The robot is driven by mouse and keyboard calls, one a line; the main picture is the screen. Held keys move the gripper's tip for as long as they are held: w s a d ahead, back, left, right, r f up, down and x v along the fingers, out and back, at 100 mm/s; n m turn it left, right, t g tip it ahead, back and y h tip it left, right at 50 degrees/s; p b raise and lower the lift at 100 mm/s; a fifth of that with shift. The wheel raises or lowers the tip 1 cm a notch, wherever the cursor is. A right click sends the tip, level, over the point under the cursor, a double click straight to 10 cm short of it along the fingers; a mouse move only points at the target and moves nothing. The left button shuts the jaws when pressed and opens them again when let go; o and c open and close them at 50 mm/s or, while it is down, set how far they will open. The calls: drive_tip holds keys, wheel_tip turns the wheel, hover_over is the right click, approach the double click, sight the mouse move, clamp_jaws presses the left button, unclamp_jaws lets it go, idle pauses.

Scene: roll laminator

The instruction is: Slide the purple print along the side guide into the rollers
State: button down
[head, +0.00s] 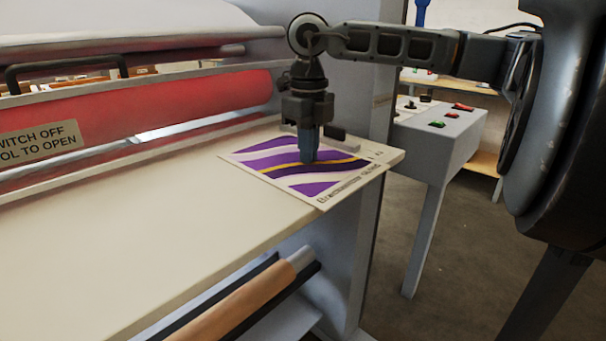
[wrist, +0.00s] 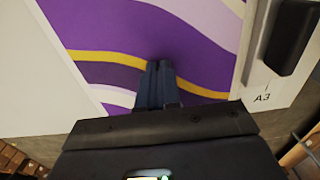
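The purple print (head: 318,188), with purple, white and yellow waves, lies flat at the right end of the cream feed table (head: 130,250). It also shows in the wrist view (wrist: 200,45). My gripper (head: 308,158) points down with its fingers together on or just above the print; contact is hard to tell. In the wrist view my gripper (wrist: 156,82) has nothing between its fingers. The dark side guide (head: 335,132) stands by the print's far right edge, also in the wrist view (wrist: 293,38). The red roller (head: 200,105) lies behind the print, beyond a narrow gap.
A lettered safety sign (head: 38,141) is on the guard at left. The table left of the print is bare. A brown roll (head: 235,305) hangs below the table.

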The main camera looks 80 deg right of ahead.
sight(270, 145)
drive_tip(key=shift+w+d, duration=0.2)
drive_tip(key=shift+w, duration=0.05)
drive_tip(key=shift+w, duration=0.1)
drive_tip(key=shift+w+d+f+b, duration=0.1)
drive_tip(key=shift+w+d+b, duration=0.4)
drive_tip(key=shift+w, duration=0.3)
drive_tip(key=shift+w+d+b, duration=0.35)
drive_tip(key=shift+w+d, duration=0.25)
drive_tip(key=shift+w, duration=0.15)
drive_tip(key=shift+w+d, duration=0.3)
drive_tip(key=shift+w, duration=0.15)
drive_tip(key=shift+w+d+b, duration=0.25)
drive_tip(key=shift+w+d, duration=0.2)
drive_tip(key=shift+w, duration=0.15)
drive_tip(key=shift+w+d+b, duration=0.2)
drive_tip(key=shift+w+d, duration=0.2)
drive_tip(key=shift+w, duration=0.2)
drive_tip(key=shift+w+d, duration=0.6)
drive_tip(key=shift+w, duration=0.25)
drive_tip(key=shift+w+d, duration=0.55)
drive_tip(key=shift+w, duration=0.25)
